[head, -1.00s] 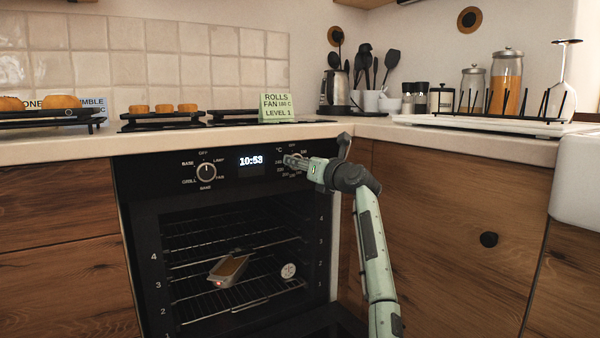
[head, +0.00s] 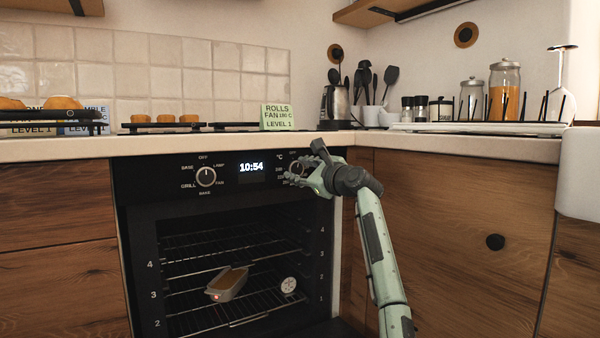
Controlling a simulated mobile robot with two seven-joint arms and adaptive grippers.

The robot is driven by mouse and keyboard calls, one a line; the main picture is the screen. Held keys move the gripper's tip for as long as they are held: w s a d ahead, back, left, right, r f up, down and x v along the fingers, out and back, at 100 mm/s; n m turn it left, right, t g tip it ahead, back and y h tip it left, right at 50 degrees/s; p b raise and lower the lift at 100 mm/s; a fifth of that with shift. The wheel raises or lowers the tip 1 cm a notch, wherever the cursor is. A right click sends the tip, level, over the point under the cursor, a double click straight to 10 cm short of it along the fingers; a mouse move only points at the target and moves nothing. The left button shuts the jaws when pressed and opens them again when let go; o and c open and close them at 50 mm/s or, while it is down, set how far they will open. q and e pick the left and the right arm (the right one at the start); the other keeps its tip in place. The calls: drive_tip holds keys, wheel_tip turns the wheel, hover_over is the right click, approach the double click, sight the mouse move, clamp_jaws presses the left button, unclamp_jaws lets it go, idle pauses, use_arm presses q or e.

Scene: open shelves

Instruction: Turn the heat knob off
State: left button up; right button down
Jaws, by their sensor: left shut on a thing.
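The heat knob (head: 296,168) is on the right of the black oven control panel, under a °C mark. My left gripper (head: 300,176) is at this knob, shut on it, with its fingers covering part of the knob and its scale. The knob's pointer and exact setting cannot be read. A second knob (head: 205,177), the mode knob, is at the left of the panel with its mark near the top, toward OFF. The clock (head: 251,168) between them reads 10:54. My right gripper is not in view.
Inside the oven (head: 165,240), a loaf tin (head: 228,284) and a round white dial (head: 288,286) are on a rack. Above is the counter (head: 450,146) with a green note (head: 276,117), rolls, utensils and jars. Wooden cabinet fronts (head: 450,230) flank the oven.

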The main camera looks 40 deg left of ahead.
use_arm(q)
drive_tip(key=shift+f+n, duration=0.1)
drive_tip(key=shift+n, duration=1.4)
drive_tip(key=o, duration=1.2)
drive_tip(key=shift+c, duration=0.2)
drive_tip(key=v, duration=1.2)
